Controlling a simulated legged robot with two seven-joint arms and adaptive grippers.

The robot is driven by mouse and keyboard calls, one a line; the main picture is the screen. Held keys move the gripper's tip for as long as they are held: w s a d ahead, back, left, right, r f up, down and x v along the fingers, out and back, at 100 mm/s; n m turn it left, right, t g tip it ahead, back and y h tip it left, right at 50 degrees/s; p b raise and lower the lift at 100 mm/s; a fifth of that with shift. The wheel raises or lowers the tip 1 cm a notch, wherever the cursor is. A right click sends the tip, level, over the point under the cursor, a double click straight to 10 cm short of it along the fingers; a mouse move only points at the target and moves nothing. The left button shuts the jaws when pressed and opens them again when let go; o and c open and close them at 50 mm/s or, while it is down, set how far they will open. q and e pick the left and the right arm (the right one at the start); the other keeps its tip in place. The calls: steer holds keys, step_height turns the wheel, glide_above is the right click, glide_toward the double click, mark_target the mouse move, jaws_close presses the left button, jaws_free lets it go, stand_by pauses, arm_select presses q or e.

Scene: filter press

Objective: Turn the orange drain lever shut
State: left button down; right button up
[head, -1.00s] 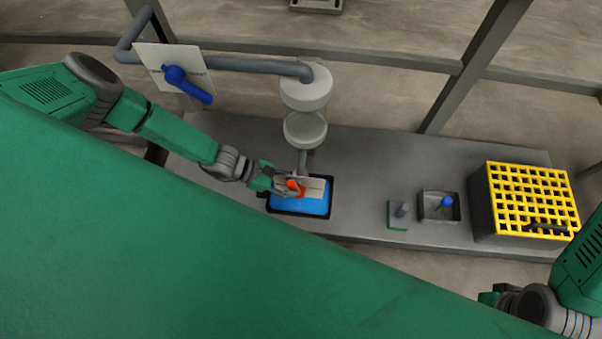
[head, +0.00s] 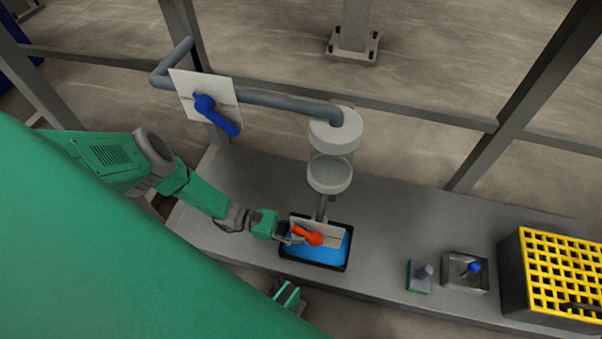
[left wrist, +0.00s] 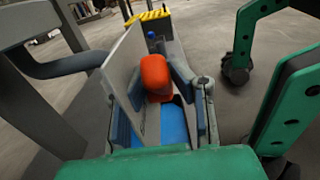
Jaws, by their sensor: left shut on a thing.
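The orange drain lever (head: 311,237) sits on a pale plate (head: 330,230) below the glass-and-white vessel. Its handle points left in the head view, toward my left gripper (head: 292,237). That gripper is shut on the handle end. In the left wrist view the orange lever (left wrist: 155,72) shows between the fingers of the left gripper (left wrist: 157,90), beside the pale plate (left wrist: 126,75). The exact finger contact is partly hidden.
A black-rimmed tray (head: 347,262) with blue contents lies under the lever on the grey bench (head: 400,215). A blue lever (head: 216,114) on a panel is at upper left. A small block, a grey bin (head: 465,285) and a yellow-grid crate (head: 507,285) stand to the right.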

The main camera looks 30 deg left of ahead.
arm_select(q)
steer(key=shift+w+a+r, duration=0.15)
steer(key=shift+w+a, duration=0.05)
steer(key=c, duration=1.4)
jaws_free()
steer(key=shift+c, duration=0.2)
steer(key=shift+s, duration=0.1)
steer(key=v, duration=1.2)
steer(key=shift+f, duration=0.25)
